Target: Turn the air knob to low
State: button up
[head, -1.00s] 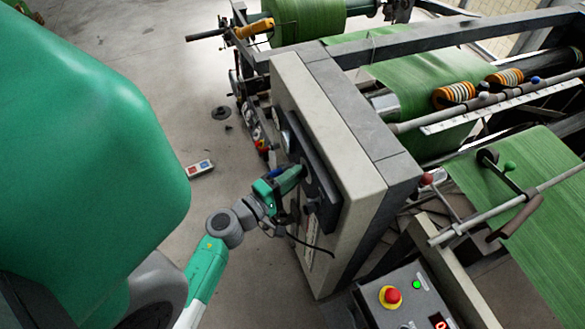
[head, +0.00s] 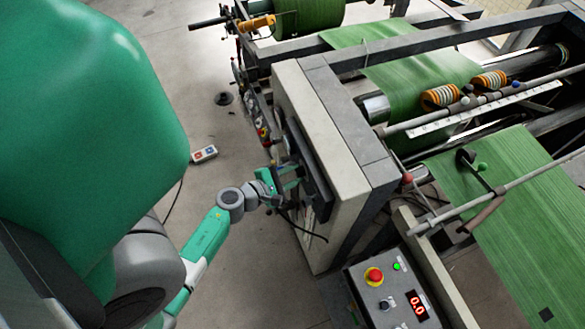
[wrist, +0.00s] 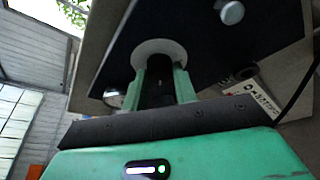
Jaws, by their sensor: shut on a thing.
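My gripper (wrist: 161,84) is shut on the dark knob (wrist: 160,93), with one green finger on each side of it. A pale round disc (wrist: 160,48) sits behind the knob on a dark panel (wrist: 205,60). The fingers hide much of the knob, and I cannot read its setting or any scale. In the head view my gripper (head: 290,180) reaches the dark panel (head: 308,165) on the left face of the grey cabinet (head: 335,150). The knob itself is hidden there.
A silver round part (wrist: 231,12) and a white label (wrist: 252,104) are near the gripper. A control box (head: 390,285) with a red button and a display reading 0.0 stands at lower right. Green web runs over rollers at right. A small pendant (head: 204,154) lies on the floor.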

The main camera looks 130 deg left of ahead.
jog(key=shift+r+n+p, duration=0.2)
jog(key=shift+n+p, duration=0.2)
jog(key=shift+p, duration=0.15)
jog(key=shift+f, duration=0.1)
jog(key=o, duration=1)
jog(key=v, duration=0.7)
jog(key=shift+s+d+b, duration=0.25)
jog(key=shift+b, duration=0.1)
